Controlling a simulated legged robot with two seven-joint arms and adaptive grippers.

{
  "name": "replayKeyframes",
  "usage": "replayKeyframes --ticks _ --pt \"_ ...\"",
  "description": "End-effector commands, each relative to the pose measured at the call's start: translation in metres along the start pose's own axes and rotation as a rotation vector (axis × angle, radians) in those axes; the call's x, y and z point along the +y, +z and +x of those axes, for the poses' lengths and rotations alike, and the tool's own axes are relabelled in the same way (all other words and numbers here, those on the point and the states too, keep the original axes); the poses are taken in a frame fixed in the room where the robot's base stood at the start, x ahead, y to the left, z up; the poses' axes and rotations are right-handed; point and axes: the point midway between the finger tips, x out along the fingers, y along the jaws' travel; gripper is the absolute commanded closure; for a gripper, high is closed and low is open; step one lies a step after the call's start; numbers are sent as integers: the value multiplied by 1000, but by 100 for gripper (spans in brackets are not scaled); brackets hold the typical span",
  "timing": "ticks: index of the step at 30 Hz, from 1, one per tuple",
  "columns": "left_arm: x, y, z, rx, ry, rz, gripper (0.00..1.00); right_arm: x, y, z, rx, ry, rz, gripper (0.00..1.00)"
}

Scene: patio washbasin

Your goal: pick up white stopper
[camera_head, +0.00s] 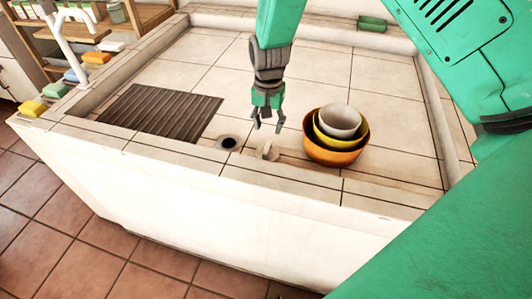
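A small white stopper (267,151) sits on the tiled basin floor near the front wall, just right of the dark round drain hole (229,143). My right gripper (268,126) points down with its fingers apart and nothing between them. In the picture it is just above the stopper, with a gap between the fingertips and it. My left gripper is not in view.
Nested bowls (336,136), orange, yellow and whitish, stand close to the right of the stopper. A dark ribbed mat (160,111) lies at the left. The basin's front wall (200,163) runs close in front. The tiles behind are clear.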

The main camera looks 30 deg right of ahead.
Motion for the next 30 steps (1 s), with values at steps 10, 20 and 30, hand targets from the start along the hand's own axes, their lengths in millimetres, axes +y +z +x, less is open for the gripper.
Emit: replayKeyframes --ticks 10,20,30 --pt "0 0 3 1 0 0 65 0 1 38 -1 0 0 62" --pt "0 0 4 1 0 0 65 0 7 83 -1 1 0 62" --pt "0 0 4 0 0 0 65 0 7 87 0 -1 0 76"
